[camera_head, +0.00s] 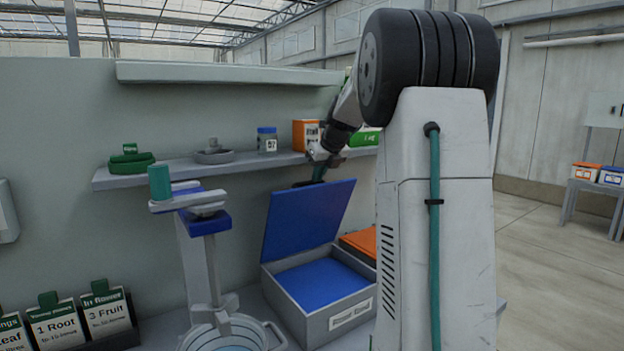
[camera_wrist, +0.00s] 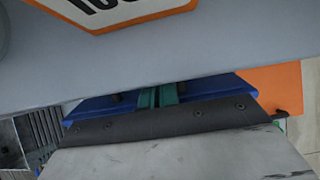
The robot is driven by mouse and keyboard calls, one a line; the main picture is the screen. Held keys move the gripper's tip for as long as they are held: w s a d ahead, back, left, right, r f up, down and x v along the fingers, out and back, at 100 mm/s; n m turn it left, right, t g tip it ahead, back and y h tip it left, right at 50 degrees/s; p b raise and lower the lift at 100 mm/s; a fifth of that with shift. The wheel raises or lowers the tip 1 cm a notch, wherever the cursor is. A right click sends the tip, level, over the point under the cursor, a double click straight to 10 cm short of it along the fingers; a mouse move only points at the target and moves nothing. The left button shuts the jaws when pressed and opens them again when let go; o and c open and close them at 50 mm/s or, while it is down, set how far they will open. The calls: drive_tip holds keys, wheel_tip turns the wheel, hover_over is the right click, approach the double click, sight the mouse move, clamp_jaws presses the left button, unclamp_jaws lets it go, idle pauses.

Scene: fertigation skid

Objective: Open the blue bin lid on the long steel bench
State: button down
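The blue bin lid (camera_head: 308,222) stands raised and steeply tilted above its grey bin (camera_head: 320,310) on the steel bench. The bin's mouth is uncovered and shows a blue inside (camera_head: 322,282). My gripper (camera_head: 312,178) is at the lid's top edge, below the wall shelf. In the wrist view my teal fingers (camera_wrist: 158,95) are close together against the blue lid (camera_wrist: 90,108). Small dark handle mounts show on both sides of them, and the fingers look shut on the handle between. The grip point itself is mostly hidden.
An orange lid (camera_head: 361,240) is right of the bin. A blue-topped stand (camera_head: 208,222) and bucket (camera_head: 228,335) are left.

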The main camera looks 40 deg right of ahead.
drive_tip(key=shift+w+a, duration=0.2)
drive_tip(key=shift+w, duration=0.05)
drive_tip(key=shift+s+a+r, duration=0.1)
drive_tip(key=shift+s+r, duration=0.05)
drive_tip(key=shift+r, duration=0.2)
drive_tip(key=v, duration=0.7)
drive_tip(key=shift+s, duration=0.1)
